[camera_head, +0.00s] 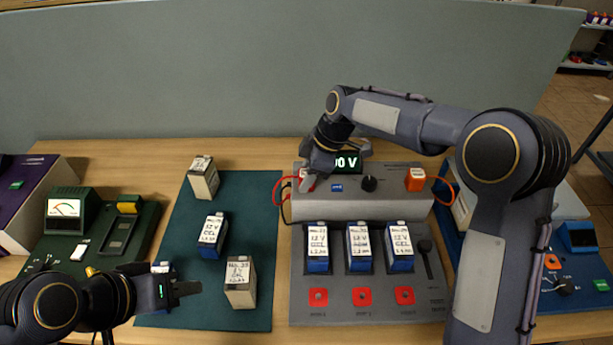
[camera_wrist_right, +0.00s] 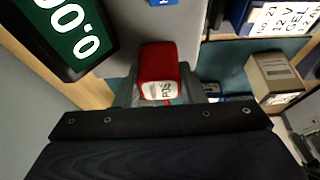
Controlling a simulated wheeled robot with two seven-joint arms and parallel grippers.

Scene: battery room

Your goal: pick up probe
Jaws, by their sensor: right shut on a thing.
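A red probe (camera_wrist_right: 158,65) with a white label on its end sits between the fingers of my right gripper (camera_wrist_right: 160,88) in the right wrist view. The gripper is shut on it. In the head view the probe (camera_head: 307,184) shows as a bit of red under my right gripper (camera_head: 309,178), at the left end of the grey tester (camera_head: 350,206). I cannot tell whether the probe still touches the tester. An orange block (camera_head: 415,179) with an orange cable stands at the tester's right end. My left gripper (camera_head: 186,289) is over the teal mat, seen side-on, its opening unclear.
Several labelled batteries stand on the teal mat (camera_head: 262,195), and three blue ones sit in the tester's front slots. A green meter device (camera_head: 66,212) is at left, a blue panel (camera_head: 577,292) at right. A grey partition (camera_head: 200,70) closes the back.

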